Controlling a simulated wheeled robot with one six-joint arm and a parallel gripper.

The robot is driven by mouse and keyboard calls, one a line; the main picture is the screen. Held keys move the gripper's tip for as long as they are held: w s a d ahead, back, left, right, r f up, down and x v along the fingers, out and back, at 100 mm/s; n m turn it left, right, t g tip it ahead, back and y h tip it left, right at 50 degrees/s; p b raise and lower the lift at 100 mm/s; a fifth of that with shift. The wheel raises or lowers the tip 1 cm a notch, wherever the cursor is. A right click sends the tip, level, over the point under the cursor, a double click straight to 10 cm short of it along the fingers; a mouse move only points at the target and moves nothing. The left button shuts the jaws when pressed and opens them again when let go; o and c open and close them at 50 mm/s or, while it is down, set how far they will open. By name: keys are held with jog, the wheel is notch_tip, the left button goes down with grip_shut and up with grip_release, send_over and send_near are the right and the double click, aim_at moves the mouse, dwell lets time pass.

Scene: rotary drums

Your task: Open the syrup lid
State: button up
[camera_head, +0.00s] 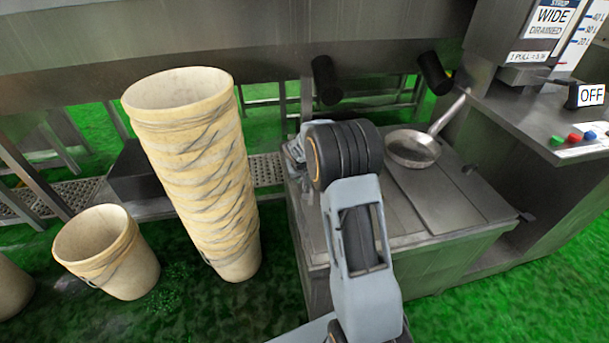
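A low steel box stands right of centre, with a flat metal lid panel (455,195) on its top. I take this for the syrup lid, which lies flat and looks closed. A small dark knob (469,169) sits near its right side. A long-handled steel pan (414,146) rests on the box top, its handle pointing up and right. My grey arm reaches over the left part of the box. My gripper (295,150) is mostly hidden behind my dark wrist joint, above the box's left back corner. Its fingers cannot be made out.
A tall stack of cream buckets (205,180) stands left of the box, with a single bucket (107,252) beside it. A steel console (545,110) with buttons, an OFF sign and a syrup label is at right. Two dark cylinders hang behind the box.

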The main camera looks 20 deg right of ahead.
jog(key=shift+c, duration=0.4)
grip_shut()
jog(key=shift+d, duration=0.1)
